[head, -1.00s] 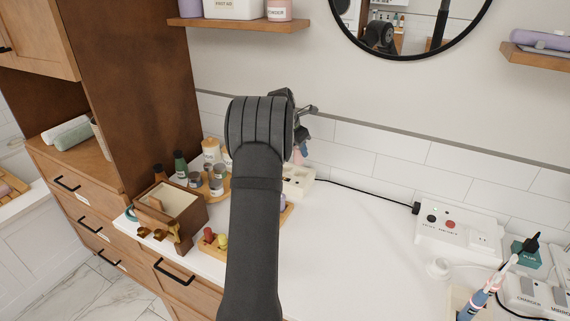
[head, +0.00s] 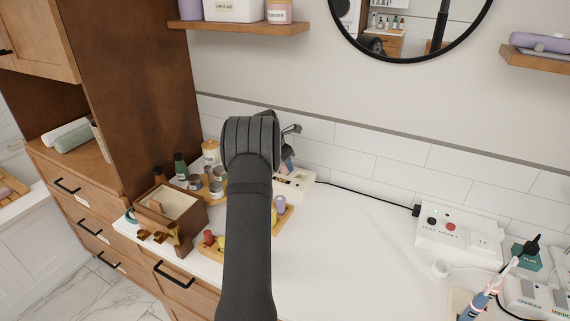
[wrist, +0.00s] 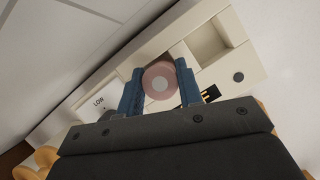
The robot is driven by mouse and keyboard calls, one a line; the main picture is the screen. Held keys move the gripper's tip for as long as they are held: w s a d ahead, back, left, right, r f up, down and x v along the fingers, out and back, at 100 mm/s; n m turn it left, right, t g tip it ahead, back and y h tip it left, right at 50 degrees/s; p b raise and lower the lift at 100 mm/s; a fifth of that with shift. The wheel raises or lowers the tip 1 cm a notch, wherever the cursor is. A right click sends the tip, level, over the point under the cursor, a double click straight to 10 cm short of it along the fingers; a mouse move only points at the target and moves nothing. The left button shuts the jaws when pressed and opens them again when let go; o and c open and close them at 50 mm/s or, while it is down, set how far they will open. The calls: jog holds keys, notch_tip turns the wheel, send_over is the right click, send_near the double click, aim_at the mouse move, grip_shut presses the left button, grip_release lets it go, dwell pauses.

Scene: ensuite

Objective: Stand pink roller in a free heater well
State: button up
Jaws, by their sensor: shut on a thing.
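The pink roller (wrist: 160,76) is seen end-on in the wrist view, between the two blue fingertips of my gripper (wrist: 159,88). My gripper is shut on it. The cream heater (wrist: 222,70) lies beneath the roller, with an open square well at its upper right and another opening partly hidden just right of the roller. I cannot tell how far the roller's lower end is from the heater. In the head view the heater (head: 301,184) stands at the back of the counter, and my gripper (head: 287,163) is over it, largely hidden behind my arm.
A wooden tray (head: 284,218) with purple, yellow and red rollers lies in front of the heater, partly behind my arm. A wooden box (head: 172,207), jars and bottles stand left. The heater's black cord runs right to an outlet box (head: 458,232). The counter's middle is clear.

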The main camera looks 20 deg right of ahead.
jog(key=shift+f, duration=0.15)
jog(key=o, duration=1)
jog(key=v, duration=1.2)
jog(key=x, duration=1.1)
jog(key=shift+d+f, duration=0.2)
jog(key=shift+f, duration=0.05)
jog(key=shift+w+r, duration=0.2)
jog(key=shift+r, duration=1.45)
